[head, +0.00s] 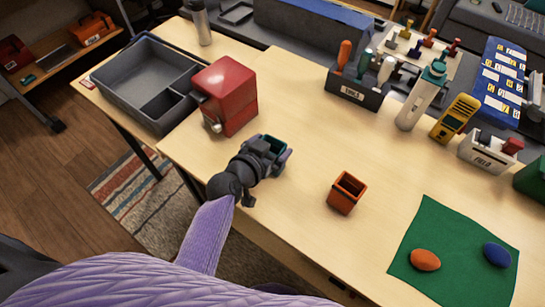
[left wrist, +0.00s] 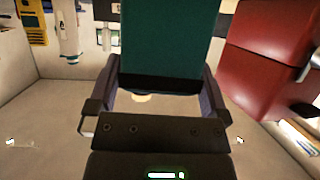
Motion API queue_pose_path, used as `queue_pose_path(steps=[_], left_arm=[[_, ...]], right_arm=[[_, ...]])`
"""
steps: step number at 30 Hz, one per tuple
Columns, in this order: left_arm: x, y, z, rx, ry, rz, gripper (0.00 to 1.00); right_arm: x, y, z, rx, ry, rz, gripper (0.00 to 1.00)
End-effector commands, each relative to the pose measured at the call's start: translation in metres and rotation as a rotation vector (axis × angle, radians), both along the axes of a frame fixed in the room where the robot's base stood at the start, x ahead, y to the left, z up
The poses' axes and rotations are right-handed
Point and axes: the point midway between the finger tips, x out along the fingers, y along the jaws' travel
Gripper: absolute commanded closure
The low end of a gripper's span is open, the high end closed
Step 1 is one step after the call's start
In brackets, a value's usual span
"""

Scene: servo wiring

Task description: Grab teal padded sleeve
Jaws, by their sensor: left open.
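The teal padded sleeve (head: 277,144) stands on the wooden table just in front of the red box, mostly hidden by my left gripper in the head view. In the left wrist view the teal sleeve (left wrist: 166,40) fills the upper middle as a plain teal block with a dark lower edge. My left gripper (head: 272,152) is open, with one finger on each side of the sleeve. In the left wrist view small gaps show between the sleeve and the fingers (left wrist: 160,92) low down. My right gripper is not in view.
A glossy red box (head: 228,92) stands close behind the gripper, beside a grey divided bin (head: 125,62). An orange open cup (head: 346,194) stands to the right. A green mat (head: 455,240) holds an orange and a blue object. The table between cup and tool holder (head: 352,92) is clear.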

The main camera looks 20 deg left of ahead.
Motion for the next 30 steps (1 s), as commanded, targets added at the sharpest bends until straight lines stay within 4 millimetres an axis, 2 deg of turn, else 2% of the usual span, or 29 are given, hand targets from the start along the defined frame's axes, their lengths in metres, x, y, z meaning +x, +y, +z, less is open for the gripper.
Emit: queue_pose_path(steps=[2,8,18,25,30], left_arm=[[0.006,-0.002,-0.003,-0.001,0.0,0.0,0.0],[0.006,-0.002,-0.002,0.0,0.001,0.0,0.02],[0.005,-0.001,-0.002,0.0,0.001,0.0,0.74],[0.006,-0.001,0.003,0.001,0.0,0.0,0.74],[0.006,-0.002,0.049,0.0,-0.006,-0.001,0.74]], right_arm=[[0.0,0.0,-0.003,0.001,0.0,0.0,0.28],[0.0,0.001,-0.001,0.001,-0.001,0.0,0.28],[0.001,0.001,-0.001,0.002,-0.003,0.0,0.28],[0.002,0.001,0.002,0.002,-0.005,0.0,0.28],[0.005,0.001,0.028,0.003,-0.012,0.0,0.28]])
